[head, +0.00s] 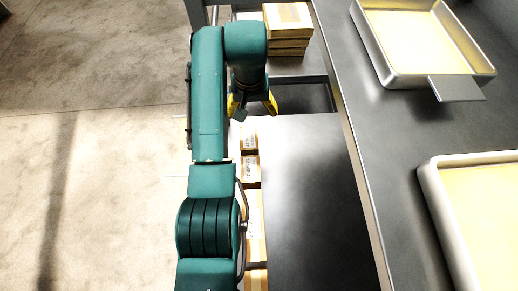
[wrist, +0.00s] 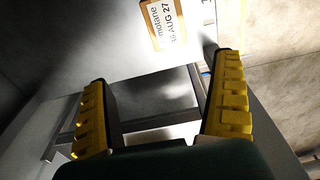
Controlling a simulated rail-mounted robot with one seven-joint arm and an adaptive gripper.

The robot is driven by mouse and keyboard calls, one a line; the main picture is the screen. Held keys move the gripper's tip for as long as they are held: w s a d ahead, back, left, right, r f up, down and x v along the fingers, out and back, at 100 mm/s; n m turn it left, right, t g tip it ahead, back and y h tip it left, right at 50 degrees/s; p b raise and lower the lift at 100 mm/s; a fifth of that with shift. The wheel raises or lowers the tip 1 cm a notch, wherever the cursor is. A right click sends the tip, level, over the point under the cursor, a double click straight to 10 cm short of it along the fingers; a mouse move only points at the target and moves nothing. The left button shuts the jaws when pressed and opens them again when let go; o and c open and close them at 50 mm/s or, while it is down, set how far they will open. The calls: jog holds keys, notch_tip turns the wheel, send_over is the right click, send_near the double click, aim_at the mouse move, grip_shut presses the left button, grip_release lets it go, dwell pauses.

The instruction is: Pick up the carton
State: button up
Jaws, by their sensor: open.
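Small brown cartons stand in a row along the left edge of the dark table. The farthest carton (head: 250,140) is just on the near side of my gripper (head: 252,106), and another carton (head: 252,172) follows it. My arm partly hides the row. My gripper is open and empty, with its yellow fingers spread. In the wrist view, one carton (wrist: 165,23) with a white printed label lies beyond the fingertips of my gripper (wrist: 163,75), at the top of the picture. It is apart from both fingers. Which carton of the row this is, I cannot tell.
A stack of cartons (head: 288,18) stands at the back, beyond my gripper. The dark table top (head: 315,200) right of the row is clear. Two metal trays with yellowish contents, a far one (head: 368,40) and a near one (head: 436,205), stand on the right-hand counter.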

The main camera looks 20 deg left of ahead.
aim_at(249, 143)
jog(key=shift+g, duration=0.4)
jog(key=f+b, duration=0.1)
jog(key=f, duration=0.5)
jog(key=f+b, duration=0.1)
jog(key=f, duration=0.5)
jog(key=s+a+f, duration=0.1)
jog(key=f, duration=0.4)
jog(key=shift+f+b, duration=0.4)
jog(key=c, duration=1.4)
